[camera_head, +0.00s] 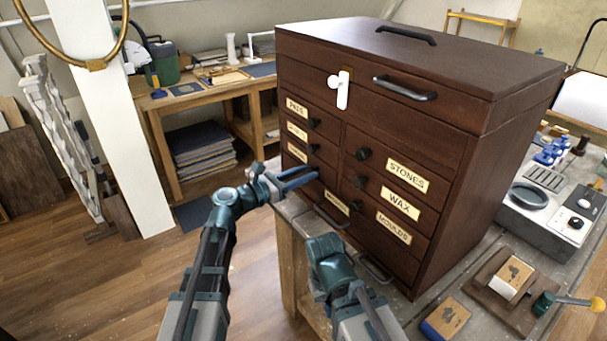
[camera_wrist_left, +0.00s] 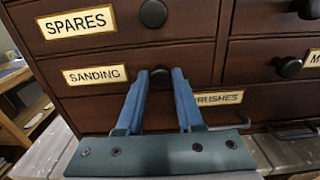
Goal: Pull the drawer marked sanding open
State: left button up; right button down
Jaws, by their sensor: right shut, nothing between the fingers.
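The drawer marked sanding (camera_wrist_left: 66,90) is in the dark wooden chest, below the drawer marked spares (camera_wrist_left: 105,42). Its front looks flush with the chest. Its round black knob (camera_wrist_left: 160,76) lies between the fingertips of my left gripper (camera_wrist_left: 160,84). In the head view the left gripper (camera_head: 301,178) reaches to the chest's lower left drawers and partly hides them. Its fingers are apart, one on each side of the knob; I cannot tell whether they press on it. My right gripper (camera_head: 328,250) is low in front of the chest, clear of the knobs, its fingers hard to make out.
The chest (camera_head: 460,110) stands on a grey bench. Other drawers, marked stones (camera_head: 408,175), wax (camera_head: 402,205) and moulds (camera_head: 394,228), have black knobs. Handles (camera_head: 375,270) stick out low in front. A sanding block (camera_head: 445,317) and tools lie at the right.

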pick_arm(q)
grip_shut()
dwell(0.8)
